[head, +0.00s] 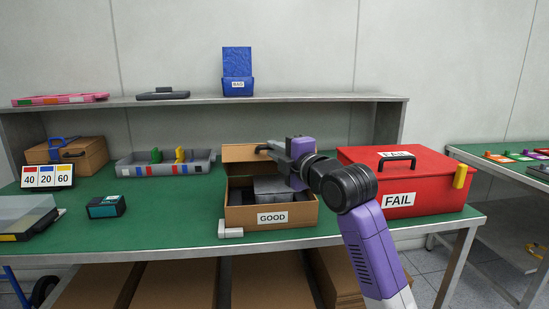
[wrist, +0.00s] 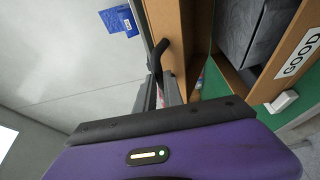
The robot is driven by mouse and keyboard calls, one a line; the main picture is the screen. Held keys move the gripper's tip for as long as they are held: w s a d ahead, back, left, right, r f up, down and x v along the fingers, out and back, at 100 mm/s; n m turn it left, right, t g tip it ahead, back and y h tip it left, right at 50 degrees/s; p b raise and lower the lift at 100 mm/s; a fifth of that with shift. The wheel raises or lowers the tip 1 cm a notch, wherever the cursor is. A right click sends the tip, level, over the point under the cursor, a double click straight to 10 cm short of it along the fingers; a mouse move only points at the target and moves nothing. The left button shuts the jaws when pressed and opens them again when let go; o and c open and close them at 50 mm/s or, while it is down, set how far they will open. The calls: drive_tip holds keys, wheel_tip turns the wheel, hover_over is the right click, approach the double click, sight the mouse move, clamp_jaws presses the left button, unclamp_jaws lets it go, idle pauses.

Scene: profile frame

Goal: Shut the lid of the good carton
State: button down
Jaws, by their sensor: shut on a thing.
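The good carton (head: 240,215) is a brown box with a white GOOD label on the green table. Its lid (head: 238,153) stands open, raised at the back of the carton. A grey block lies inside. My gripper (head: 268,148) is at the lid from the right. In the wrist view, the lid (wrist: 168,18) has a dark curved handle (wrist: 159,52), and my gripper (wrist: 160,92) is shut on that handle. The fingertips are partly hidden in the head view.
A red FAIL box (head: 430,165) stands close to the right of the carton. A grey tray (head: 135,172) with coloured marks lies to the left. A shelf (head: 320,98) runs behind, holding a blue BAD bin (head: 238,88).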

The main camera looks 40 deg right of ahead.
drive_tip(key=s+a+f+t+b, duration=0.1)
drive_tip(key=f+b, duration=0.3)
drive_tip(key=b, duration=0.1)
drive_tip(key=s+a+f+n+t+b, duration=0.1)
drive_tip(key=f+b, duration=0.4)
drive_tip(key=b, duration=0.1)
drive_tip(key=s+f+t+b, duration=0.1)
drive_tip(key=s+f+b, duration=0.1)
drive_tip(key=f+b, duration=0.2)
drive_tip(key=shift+a+f+n+b, duration=0.15)
drive_tip(key=shift+a+n+b, duration=0.25)
drive_tip(key=shift+b, duration=0.4)
drive_tip(key=c, duration=1.5)
unclamp_jaws()
drive_tip(key=shift+t, duration=0.3)
drive_tip(key=shift+o, duration=0.2)
drive_tip(key=shift+s, duration=0.1)
drive_tip(key=v, duration=0.7)
drive_tip(key=shift+s+p, duration=0.35)
drive_tip(key=shift+p, duration=0.05)
drive_tip(key=shift+a+f, duration=0.1)
